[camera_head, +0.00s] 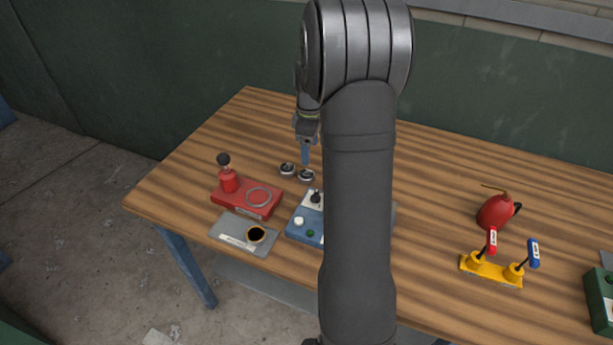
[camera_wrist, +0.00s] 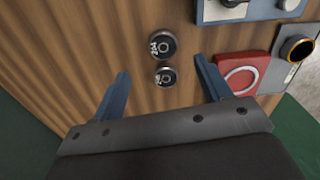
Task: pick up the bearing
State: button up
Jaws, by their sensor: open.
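Two small round bearings stand close together on the wooden table. In the head view one bearing (camera_head: 287,169) is on the left and the other bearing (camera_head: 306,176) on the right, just below my gripper (camera_head: 305,158). In the wrist view the larger-looking bearing (camera_wrist: 162,45), its pale marking resembling "204", is above the smaller-looking bearing (camera_wrist: 165,77); the smaller one's marking is too small to read. My gripper (camera_wrist: 162,67) is open and empty, its blue fingers spread left and right of the bearings in that view. The fingers' height above the table is hard to judge.
A red block with a ring and a knobbed post (camera_head: 245,201) stands near the bearings. A grey tray with a dark cup (camera_head: 224,237) and a blue box (camera_head: 298,231) are nearby. A red bulb (camera_head: 494,212) and yellow stand (camera_head: 491,270) are far right.

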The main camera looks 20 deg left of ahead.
send_over(307, 174)
jog(key=f, duration=0.4)
jog(key=shift+w+d, duration=0.2)
jog(key=shift+d, duration=0.1)
jog(key=f, duration=0.5)
jog(key=shift+s+a+f, duration=0.15)
jog(key=shift+s+a, duration=0.05)
jog(key=shift+a, duration=0.1)
jog(key=c, duration=1.2)
jog(key=shift+o, duration=0.2)
jog(key=shift+r, duration=0.2)
